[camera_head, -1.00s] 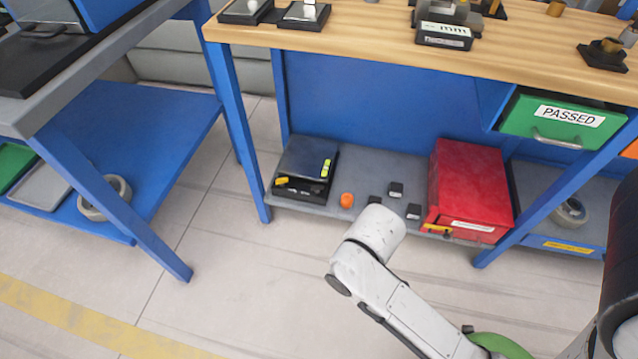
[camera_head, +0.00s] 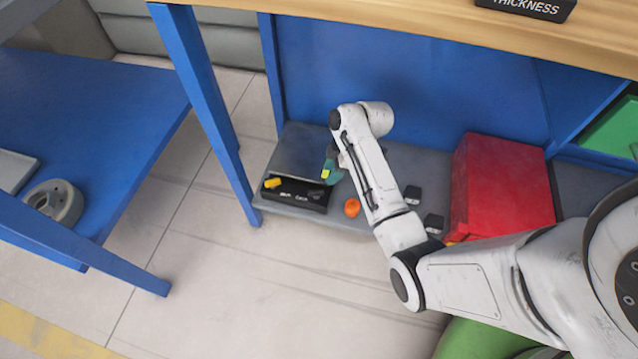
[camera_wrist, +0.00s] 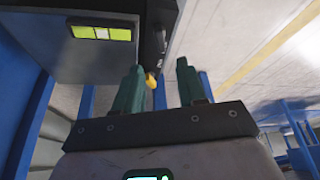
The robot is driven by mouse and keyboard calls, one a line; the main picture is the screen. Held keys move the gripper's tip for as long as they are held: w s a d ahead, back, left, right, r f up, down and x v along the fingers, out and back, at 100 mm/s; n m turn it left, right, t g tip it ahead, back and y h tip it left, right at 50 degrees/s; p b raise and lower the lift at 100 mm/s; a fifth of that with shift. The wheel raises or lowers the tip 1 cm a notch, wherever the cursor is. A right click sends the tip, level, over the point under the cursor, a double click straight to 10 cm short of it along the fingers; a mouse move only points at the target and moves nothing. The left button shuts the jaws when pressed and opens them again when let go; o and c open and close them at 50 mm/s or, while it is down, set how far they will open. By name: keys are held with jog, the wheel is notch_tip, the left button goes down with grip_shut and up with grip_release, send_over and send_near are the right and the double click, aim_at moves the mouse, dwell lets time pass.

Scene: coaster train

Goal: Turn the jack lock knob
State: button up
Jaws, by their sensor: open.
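The jack (camera_head: 300,193) is a low dark device with a grey top plate (camera_head: 305,150), on the lower shelf at the left. A yellow lock knob (camera_head: 272,183) sticks out at its front left corner. My gripper (camera_head: 331,168) is at the jack's right side, largely hidden by my arm, with a green finger showing. In the wrist view, the green fingers (camera_wrist: 160,68) are open and empty. The yellow knob (camera_wrist: 152,81) appears between them, closer to the left finger; I cannot tell whether they touch. A yellow-green vial (camera_wrist: 102,33) shows on the jack.
An orange knob-like piece (camera_head: 351,207) lies right of the jack. Two small black blocks (camera_head: 412,195) (camera_head: 433,223) and a red box (camera_head: 505,190) stand farther right. The workbench top (camera_head: 400,22) overhangs the shelf, and a blue leg (camera_head: 207,105) stands to the left.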

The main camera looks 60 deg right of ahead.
aim_at(317, 191)
jog(key=b+x, duration=0.4)
jog(key=x, duration=0.6)
jog(key=shift+s+b, duration=0.1)
jog(key=shift+b, duration=0.25)
grip_shut()
